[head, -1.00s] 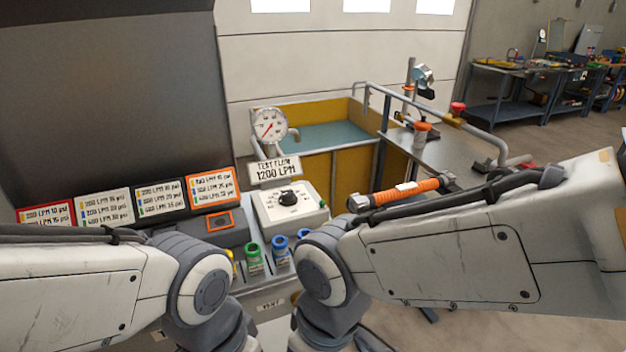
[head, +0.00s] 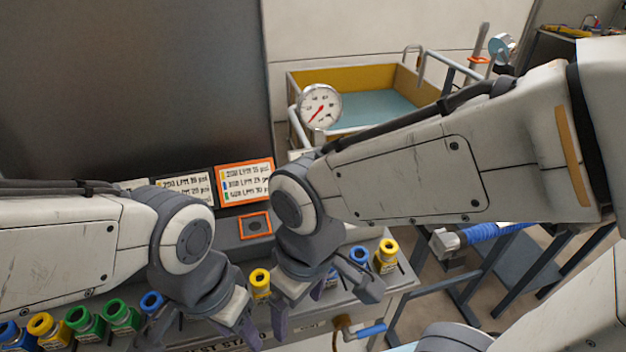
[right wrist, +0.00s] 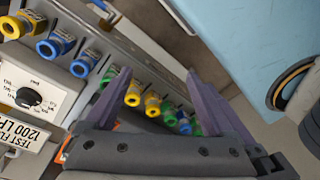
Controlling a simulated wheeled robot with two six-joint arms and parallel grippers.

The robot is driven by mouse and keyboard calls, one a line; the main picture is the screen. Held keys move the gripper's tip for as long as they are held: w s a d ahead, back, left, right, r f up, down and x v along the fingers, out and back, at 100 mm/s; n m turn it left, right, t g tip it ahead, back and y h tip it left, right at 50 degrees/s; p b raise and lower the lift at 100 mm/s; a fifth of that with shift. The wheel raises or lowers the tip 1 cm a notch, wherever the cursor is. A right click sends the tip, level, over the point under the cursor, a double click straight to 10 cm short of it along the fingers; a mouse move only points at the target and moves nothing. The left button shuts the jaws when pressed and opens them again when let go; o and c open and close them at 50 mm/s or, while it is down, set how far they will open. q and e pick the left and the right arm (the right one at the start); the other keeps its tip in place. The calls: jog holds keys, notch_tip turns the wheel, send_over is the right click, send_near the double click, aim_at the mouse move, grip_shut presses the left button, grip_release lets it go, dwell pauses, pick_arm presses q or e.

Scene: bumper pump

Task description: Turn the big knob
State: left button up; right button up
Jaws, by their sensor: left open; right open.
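The big black knob (right wrist: 28,97) sits on a white dial box (right wrist: 25,78) at the left edge of the right wrist view, beside a sign reading TEST FLOW 1200 LPM (right wrist: 20,135). In the head view my right arm hides the knob. My right gripper (head: 328,308) is open and empty over the front of the test stand; its purple fingers (right wrist: 158,72) are apart in the right wrist view, well to the right of the knob. My left gripper (head: 202,328) is open over the stand's front, left of the right one.
Blue, yellow and green capped fittings (head: 122,316) line the stand's front. Label cards (head: 245,181) stand behind them. A round gauge (head: 320,107) and a yellow-walled tank (head: 350,80) are at the back. A blue-handled valve (head: 370,330) sticks out at the front.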

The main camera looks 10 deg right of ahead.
jog(key=w+d+r+n, duration=0.2)
jog(key=w+n, duration=0.3)
jog(key=w, duration=1.7)
jog(key=w+d+f+n+b, duration=0.1)
jog(key=w+d+f+n, duration=0.15)
jog(key=w+d, duration=0.55)
jog(key=w+d+f+n+h, duration=0.1)
jog(key=w+d+f+n, duration=0.15)
jog(key=w+d, duration=0.4)
jog(key=shift+n, duration=0.4)
jog(key=f, duration=1)
jog(key=shift+d, duration=0.35)
jog(key=c, duration=1.4)
